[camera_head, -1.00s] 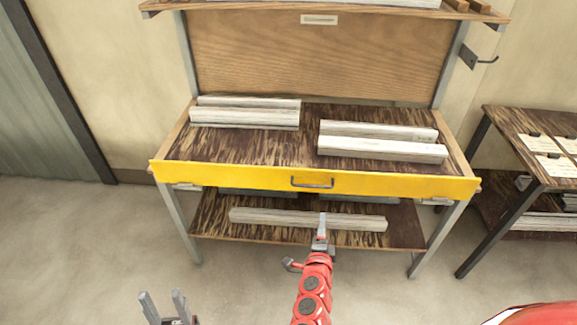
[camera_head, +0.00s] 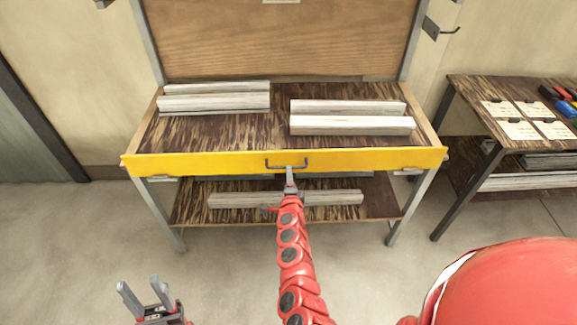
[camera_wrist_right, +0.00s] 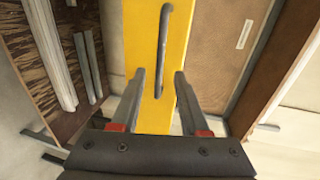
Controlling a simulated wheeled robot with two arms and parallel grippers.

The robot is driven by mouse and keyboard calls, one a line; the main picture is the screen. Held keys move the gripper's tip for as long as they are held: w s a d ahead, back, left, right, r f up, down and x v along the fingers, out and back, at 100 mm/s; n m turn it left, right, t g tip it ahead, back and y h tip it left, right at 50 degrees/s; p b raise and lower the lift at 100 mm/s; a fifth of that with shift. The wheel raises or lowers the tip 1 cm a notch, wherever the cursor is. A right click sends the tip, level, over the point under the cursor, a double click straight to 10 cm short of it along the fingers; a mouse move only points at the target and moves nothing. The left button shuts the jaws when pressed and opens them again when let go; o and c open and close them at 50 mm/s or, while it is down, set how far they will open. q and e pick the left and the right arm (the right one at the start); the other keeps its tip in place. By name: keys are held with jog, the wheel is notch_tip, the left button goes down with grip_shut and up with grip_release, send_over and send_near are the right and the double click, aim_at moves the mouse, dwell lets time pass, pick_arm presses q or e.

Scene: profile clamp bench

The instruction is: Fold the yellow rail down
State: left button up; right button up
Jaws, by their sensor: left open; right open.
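The yellow rail (camera_head: 220,163) runs upright along the front edge of the bench top, with a dark bar handle (camera_head: 287,163) at its middle. My right gripper (camera_head: 290,176) is just in front of the handle in the head view. In the right wrist view the right gripper (camera_wrist_right: 157,75) has its fingers apart, with the yellow rail (camera_wrist_right: 145,60) beyond them and the handle (camera_wrist_right: 162,50) lying between the finger lines. Contact with the handle cannot be made out. My left gripper (camera_head: 146,292) is open and empty, low at the left over the floor.
Pale profiles (camera_head: 215,102) lie at the left of the bench top and more (camera_head: 350,124) at the right. A lower shelf (camera_head: 190,209) carries another long profile. A side table (camera_head: 480,91) with cards stands at the right. The floor in front is clear.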

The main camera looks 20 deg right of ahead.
jog(key=shift+x, duration=3.05)
grip_shut()
